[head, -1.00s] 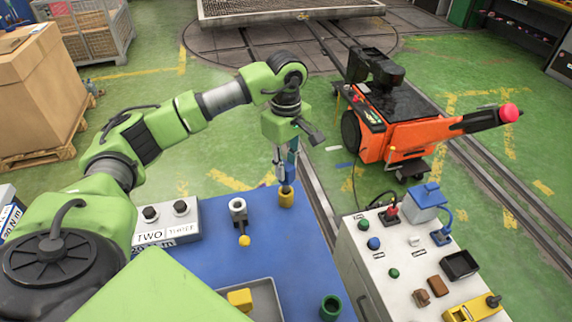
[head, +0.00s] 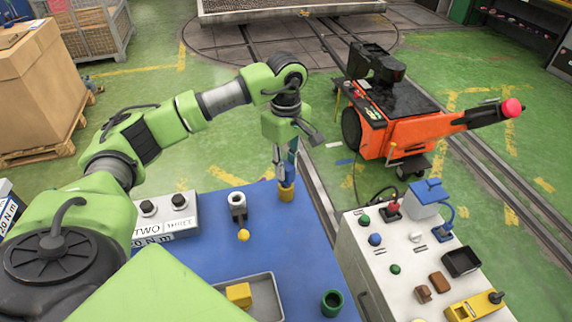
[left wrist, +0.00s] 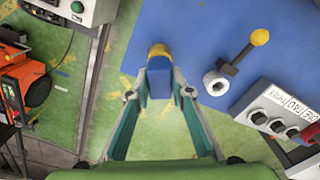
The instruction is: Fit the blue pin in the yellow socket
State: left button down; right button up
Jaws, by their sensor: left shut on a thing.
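The blue pin (left wrist: 159,82) is held between the fingertips of my left gripper (head: 284,160), which is shut on it; the gripper also shows in the left wrist view (left wrist: 160,93). The yellow socket (head: 286,193) stands at the far right corner of the blue table (head: 220,250). The pin points down at the socket and its lower end meets the socket's top in the head view. In the left wrist view the yellow socket (left wrist: 158,50) shows just beyond the pin. I cannot tell how far the pin is inside. My right gripper is not in view.
A white ring fitting with a yellow-knobbed lever (head: 239,210) stands left of the socket. A knob box (head: 168,216), a grey tray (head: 262,286) and a green cup (head: 331,303) are also on the table. A control console (head: 390,250) stands to the right, an orange cart (head: 400,135) behind.

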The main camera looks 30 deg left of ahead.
pick_arm(q)
jog(key=shift+f+b, duration=0.7)
jog(key=shift+f, duration=0.25)
jog(key=c, duration=1.7)
grip_release()
notch_tip(320, 180, up, 12)
jog(key=shift+r, duration=0.1)
